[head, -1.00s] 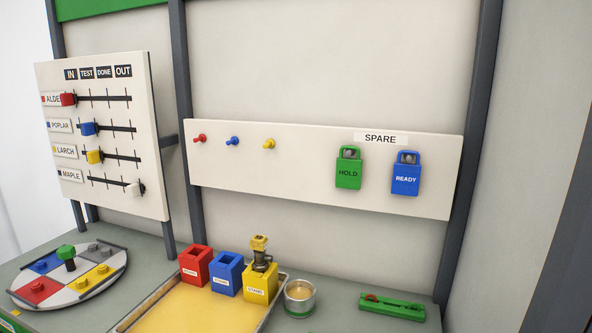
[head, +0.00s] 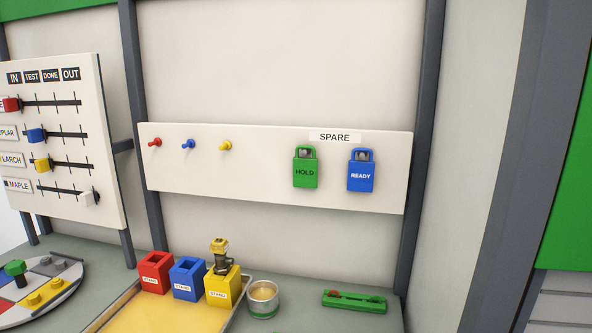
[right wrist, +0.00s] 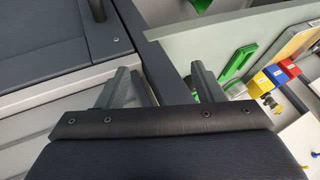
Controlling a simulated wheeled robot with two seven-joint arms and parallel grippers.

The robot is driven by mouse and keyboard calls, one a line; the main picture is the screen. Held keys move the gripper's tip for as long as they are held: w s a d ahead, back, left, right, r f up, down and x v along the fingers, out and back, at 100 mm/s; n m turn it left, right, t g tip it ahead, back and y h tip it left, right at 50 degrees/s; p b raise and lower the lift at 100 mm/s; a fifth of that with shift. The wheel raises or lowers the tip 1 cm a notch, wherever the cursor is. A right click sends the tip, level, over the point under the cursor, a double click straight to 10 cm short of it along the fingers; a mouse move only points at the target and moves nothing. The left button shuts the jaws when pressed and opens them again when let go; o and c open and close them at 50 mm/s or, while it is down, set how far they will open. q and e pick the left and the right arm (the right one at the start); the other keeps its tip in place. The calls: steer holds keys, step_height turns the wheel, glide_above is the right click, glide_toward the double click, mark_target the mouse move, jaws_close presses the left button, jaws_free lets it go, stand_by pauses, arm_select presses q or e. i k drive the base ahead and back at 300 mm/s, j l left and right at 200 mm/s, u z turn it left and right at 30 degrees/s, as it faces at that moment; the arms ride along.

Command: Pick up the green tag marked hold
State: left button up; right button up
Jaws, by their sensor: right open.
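The green tag marked HOLD (head: 305,172) hangs from a peg on the white board, under the SPARE label (head: 335,137). The blue tag marked READY (head: 360,174) hangs to its right. Neither gripper shows in the head view. In the right wrist view my right gripper (right wrist: 160,85) is open, its two fingers apart with nothing held between them. The HOLD tag cannot be made out in that view. My left gripper is not in view.
Red, blue and yellow stands (head: 223,287) sit on the bench, the yellow one holding an injector. A metal cup (head: 263,299) and a green holder (head: 354,302) stand below the tags. Grey posts (head: 420,150) flank the board. The wall around the tags is clear.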

mark_target(305, 170)
steer(key=j+z, duration=0.35)
steer(key=j, duration=1.05)
